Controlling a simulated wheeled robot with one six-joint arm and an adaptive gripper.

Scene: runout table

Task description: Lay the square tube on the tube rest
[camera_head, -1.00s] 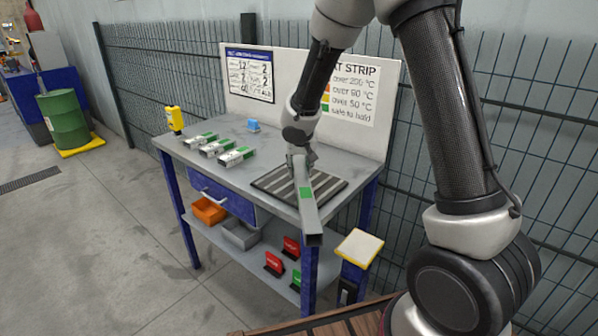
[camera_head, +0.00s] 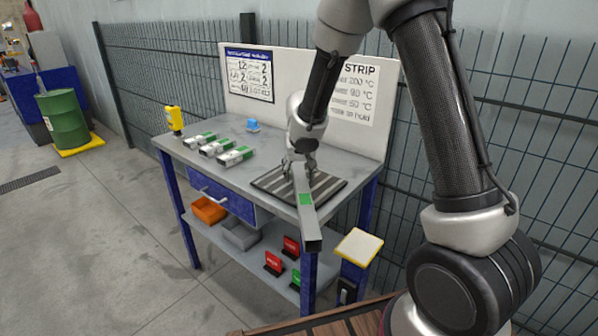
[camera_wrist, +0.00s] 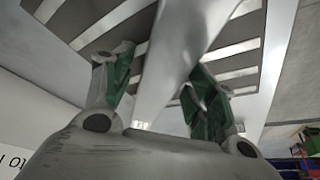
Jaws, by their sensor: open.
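The grey square tube (camera_head: 309,222) has a green patch and lies lengthwise over the tube rest (camera_head: 330,187), a dark plate with light stripes. Its near end juts out past the table's front edge. My gripper (camera_head: 302,168) is over the tube's far part, its fingers spread on either side. In the wrist view, my gripper (camera_wrist: 155,64) has green-padded fingers apart, with the pale tube (camera_wrist: 182,40) between them and the striped rest (camera_wrist: 92,38) behind. Whether the tube's underside touches the rest all along cannot be told.
Several short white-and-green pieces (camera_head: 218,147), a yellow device (camera_head: 175,120) and a small blue object (camera_head: 253,126) are on the left of the table (camera_head: 190,157). A printed backboard (camera_head: 290,75) stands behind. A yellow-topped post (camera_head: 359,247) stands near the front right corner.

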